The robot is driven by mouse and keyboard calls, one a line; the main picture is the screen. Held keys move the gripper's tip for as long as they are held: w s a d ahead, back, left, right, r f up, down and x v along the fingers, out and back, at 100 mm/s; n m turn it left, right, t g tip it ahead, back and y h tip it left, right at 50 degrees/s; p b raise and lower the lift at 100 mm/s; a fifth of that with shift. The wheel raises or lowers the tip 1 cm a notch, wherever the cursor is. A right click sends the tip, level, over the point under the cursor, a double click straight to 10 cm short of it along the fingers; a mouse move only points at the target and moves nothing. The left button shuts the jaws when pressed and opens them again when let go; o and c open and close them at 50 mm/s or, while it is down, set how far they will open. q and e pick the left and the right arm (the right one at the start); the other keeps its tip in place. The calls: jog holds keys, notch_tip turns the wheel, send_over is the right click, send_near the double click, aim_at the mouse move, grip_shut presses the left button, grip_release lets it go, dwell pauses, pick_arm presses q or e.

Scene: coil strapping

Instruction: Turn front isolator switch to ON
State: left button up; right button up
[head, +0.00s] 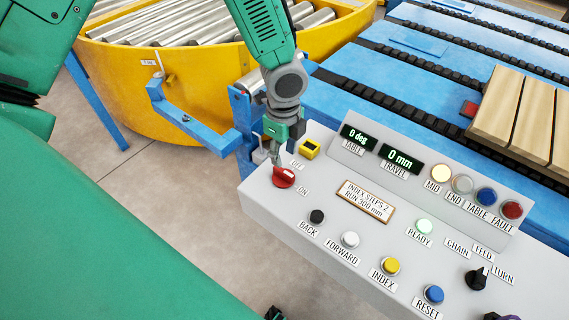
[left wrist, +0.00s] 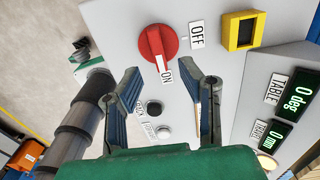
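The front isolator switch is a round red knob (head: 284,177) at the near left corner of the grey console, between an OFF label and an ON label. It also shows in the left wrist view (left wrist: 153,43), where its white pointer mark lies toward the ON label (left wrist: 166,75). My left gripper (head: 275,158) is just above the knob. A dark part at the bottom edge may be my right gripper (head: 274,313).
The grey console (head: 262,207) carries a yellow-framed part (head: 309,149) close to the knob, buttons, lamps and displays reading 0 deg and 0 mm. A blue bracket (head: 195,125) and yellow turntable (head: 190,95) stand behind. The floor left of the console is clear.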

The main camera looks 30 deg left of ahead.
aim_at(284, 170)
pick_arm(q)
jog(key=shift+r, duration=2.4)
pick_arm(e)
jog(key=shift+w, duration=0.15)
